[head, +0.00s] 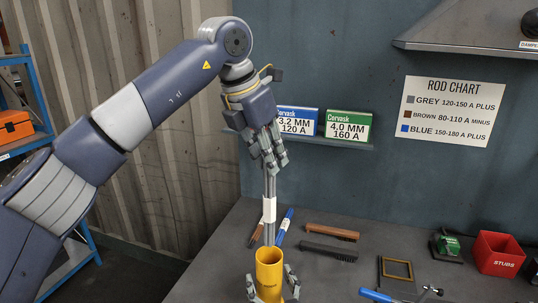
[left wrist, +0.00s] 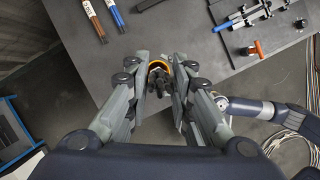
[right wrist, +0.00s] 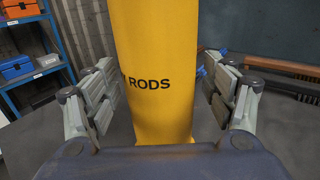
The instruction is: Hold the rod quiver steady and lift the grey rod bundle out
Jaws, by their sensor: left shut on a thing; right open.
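The yellow rod quiver (head: 269,275) stands upright at the front of the bench; it fills the middle of the right wrist view (right wrist: 153,50) with "RODS" on it. My left gripper (head: 270,163) is above it, shut on the top of the grey rod bundle (head: 269,232), which has a white band around it.
Brown rods (head: 257,235) and blue rods (head: 283,228) lie behind the quiver. Two brushes (head: 331,232) are to their right. A red stubs box (head: 496,254) stands at the right. A shelf with rod boxes (head: 348,126) is on the wall behind my left gripper.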

